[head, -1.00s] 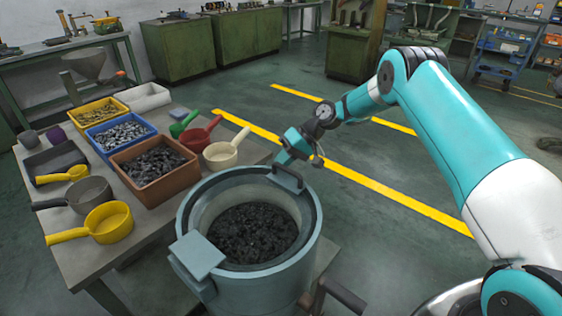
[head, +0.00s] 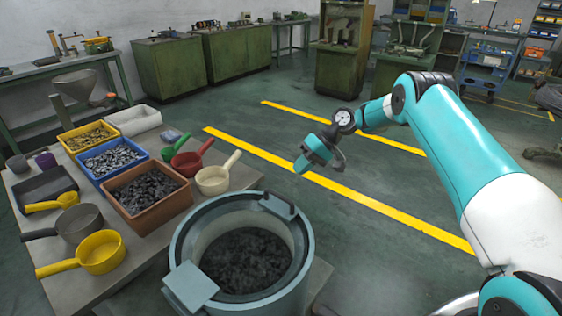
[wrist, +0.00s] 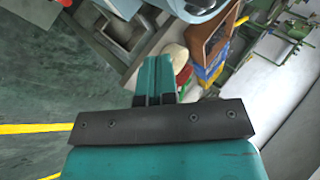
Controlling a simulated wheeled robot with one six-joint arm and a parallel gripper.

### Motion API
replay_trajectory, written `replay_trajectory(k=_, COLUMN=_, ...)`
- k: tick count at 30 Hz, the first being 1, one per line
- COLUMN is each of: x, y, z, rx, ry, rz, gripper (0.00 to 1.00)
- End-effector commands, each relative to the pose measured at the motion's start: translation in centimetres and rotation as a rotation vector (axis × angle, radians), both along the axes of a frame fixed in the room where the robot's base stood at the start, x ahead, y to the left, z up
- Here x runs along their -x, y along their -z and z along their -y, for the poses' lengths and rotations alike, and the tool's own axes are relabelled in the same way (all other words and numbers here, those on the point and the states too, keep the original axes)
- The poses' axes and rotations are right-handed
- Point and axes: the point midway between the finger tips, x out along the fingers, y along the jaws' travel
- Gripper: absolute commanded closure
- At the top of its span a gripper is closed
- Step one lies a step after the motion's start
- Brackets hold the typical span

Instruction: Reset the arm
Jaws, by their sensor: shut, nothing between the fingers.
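My arm reaches in from the right in the head view, bent at the elbow, with my gripper (head: 301,167) hanging in the air beyond the pot and over the floor. In the wrist view my gripper (wrist: 155,80) shows two teal fingers side by side, shut with nothing between them. The grey-blue pot (head: 187,232) with dark pieces (head: 246,260) inside stands in front, apart from the gripper.
The table (head: 125,255) on the left holds a brown bin (head: 172,212), a blue bin, a yellow bin and several scoops, including a cream one (head: 212,180) and a red one (head: 190,162). Open floor with yellow lines (head: 330,187) lies beyond the pot.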

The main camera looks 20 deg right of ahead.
Motion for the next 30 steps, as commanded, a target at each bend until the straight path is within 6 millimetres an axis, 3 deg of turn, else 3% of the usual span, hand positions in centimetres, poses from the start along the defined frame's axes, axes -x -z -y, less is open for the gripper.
replay_trajectory(k=4, x=0.0, y=-0.5, z=0.1, rx=0.001, ry=-0.003, rz=0.002, gripper=1.00)
replay_trajectory(k=7, x=0.2, y=-2.2, z=-0.9, rx=0.016, ry=-0.014, rz=0.010, gripper=1.00)
replay_trajectory(k=11, x=1.6, y=-7.2, z=-3.9, rx=0.061, ry=-0.047, rz=0.029, gripper=1.00)
replay_trajectory(k=14, x=4.2, y=-11.6, z=-6.8, rx=0.107, ry=-0.082, rz=0.047, gripper=1.00)
replay_trajectory(k=18, x=9.5, y=-16.8, z=-10.3, rx=0.172, ry=-0.131, rz=0.076, gripper=1.00)
replay_trajectory(k=22, x=15.8, y=-20.5, z=-12.6, rx=0.231, ry=-0.175, rz=0.105, gripper=1.00)
replay_trajectory(k=26, x=23.1, y=-22.7, z=-13.8, rx=0.290, ry=-0.222, rz=0.137, gripper=1.00)
replay_trajectory(k=30, x=30.6, y=-23.3, z=-13.7, rx=0.346, ry=-0.267, rz=0.171, gripper=1.00)
